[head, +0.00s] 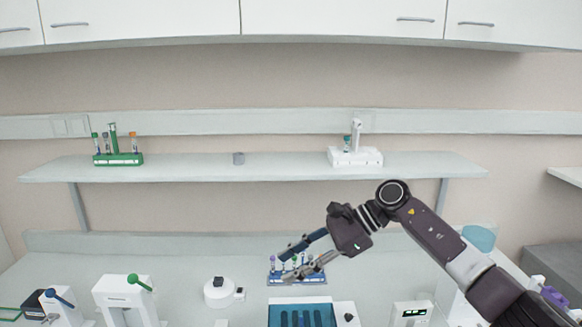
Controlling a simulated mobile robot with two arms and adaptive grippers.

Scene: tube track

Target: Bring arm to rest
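My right arm comes in from the lower right. My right gripper (285,265) points left, with its two fingers apart and nothing visible between them. It hangs above the bench, in front of a small blue rack (275,279) with several coloured-cap tubes. The fingers cover part of that rack, and I cannot tell whether they touch it. My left gripper is not in view.
A blue-topped device (301,313) stands just below the gripper in view. A round white device (220,293) and a white device with a green lever (124,296) stand left. The shelf (290,165) holds a green tube rack (119,159) and a white device (355,157).

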